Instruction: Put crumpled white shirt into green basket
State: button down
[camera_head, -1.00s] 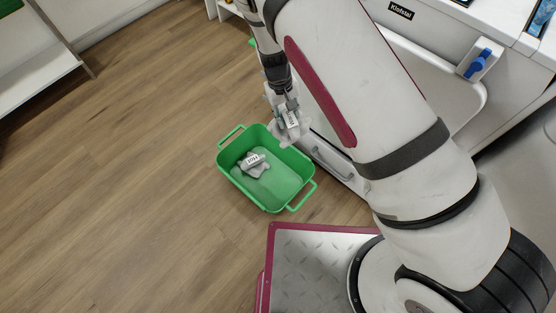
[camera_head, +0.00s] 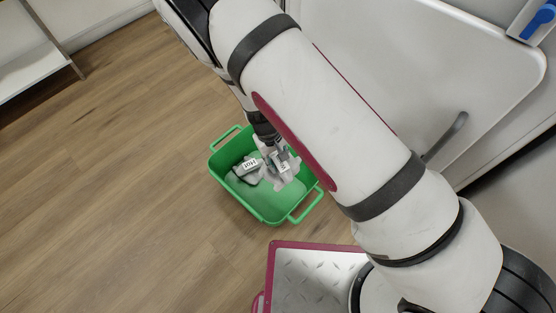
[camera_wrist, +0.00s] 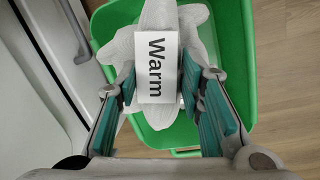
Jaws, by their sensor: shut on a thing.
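My gripper (camera_head: 283,160) is shut on a crumpled white shirt (camera_head: 287,177), which bears a label. In the wrist view the shirt (camera_wrist: 189,15) sits between the fingers of the gripper (camera_wrist: 160,92), and its label reads "Warm". The green basket (camera_head: 268,213) stands on the floor, and the held shirt is over its right part. I cannot tell whether the shirt touches the basket's bottom. The basket's rim also shows in the wrist view (camera_wrist: 246,50). Another crumpled light cloth with a label (camera_head: 246,170) lies in the basket, to the left of the held shirt.
A white cabinet front (camera_head: 440,70) with a handle is on the right, close to my arm. A white shelf (camera_head: 35,70) stands at the far left. The wooden floor (camera_head: 110,190) left of the basket is clear.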

notch_tip(320, 180, down, 15)
jog(key=b, duration=0.7)
dwell(0.6)
jog(key=c, duration=1)
grip_release()
jog(key=r, duration=0.4)
jog(key=a+r, duration=0.1)
jog(key=r, duration=0.3)
jog(key=a+r, duration=0.1)
jog(key=r, duration=0.3)
jog(key=shift+w, duration=0.1)
